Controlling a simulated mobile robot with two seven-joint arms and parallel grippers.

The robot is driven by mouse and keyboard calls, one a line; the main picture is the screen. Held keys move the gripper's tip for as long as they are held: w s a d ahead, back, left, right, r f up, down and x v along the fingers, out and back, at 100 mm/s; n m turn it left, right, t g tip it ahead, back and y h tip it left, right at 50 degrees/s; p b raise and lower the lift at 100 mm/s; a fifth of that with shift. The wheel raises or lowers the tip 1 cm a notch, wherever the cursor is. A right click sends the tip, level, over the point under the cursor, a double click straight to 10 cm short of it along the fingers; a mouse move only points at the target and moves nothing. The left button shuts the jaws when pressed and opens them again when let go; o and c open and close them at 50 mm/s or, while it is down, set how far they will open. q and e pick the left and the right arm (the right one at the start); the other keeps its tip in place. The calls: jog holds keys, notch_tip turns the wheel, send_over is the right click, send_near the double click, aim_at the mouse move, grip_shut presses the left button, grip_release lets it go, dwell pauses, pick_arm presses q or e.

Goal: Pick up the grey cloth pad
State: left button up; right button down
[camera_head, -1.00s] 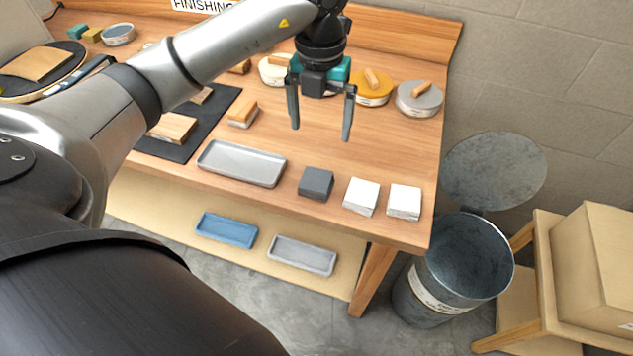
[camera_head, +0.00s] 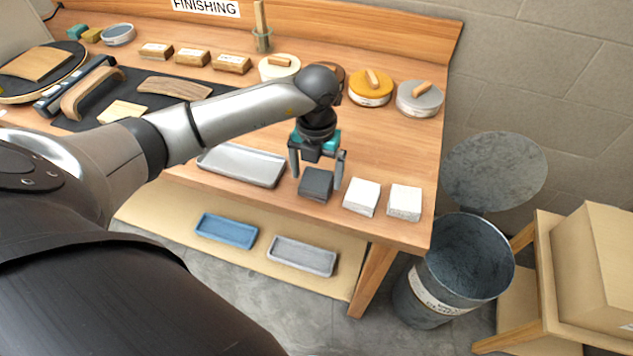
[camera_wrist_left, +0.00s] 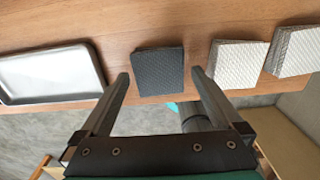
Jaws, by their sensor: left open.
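The grey cloth pad (camera_head: 316,184) is a dark, square, stacked pad lying on the wooden bench near its front edge. In the left wrist view the dark grey pad (camera_wrist_left: 160,71) lies ahead of the fingertips, roughly centred between them. My left gripper (camera_head: 317,172) is open and empty, with one finger to each side of the pad in the head view. In the left wrist view its two fingers (camera_wrist_left: 160,76) show apart, with the pad between and beyond their tips. I cannot tell the exact height above the bench. My right gripper is not in view.
A grey tray (camera_head: 241,167) lies left of the pad. Two white pad stacks (camera_head: 361,197) (camera_head: 404,203) lie to its right. Round tins (camera_head: 370,89) with wooden handles stand further back. A lower shelf holds a blue tray (camera_head: 226,231). An open metal bin (camera_head: 455,268) stands right of the bench.

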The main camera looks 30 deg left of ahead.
aim_at(317, 180)
pick_arm(q)
jog(key=shift+f, duration=0.55)
jog(key=shift+r, duration=0.1)
jog(key=c, duration=1.1)
jog(key=shift+r, duration=0.1)
notch_tip(317, 180, up, 20)
jog(key=p, duration=0.1)
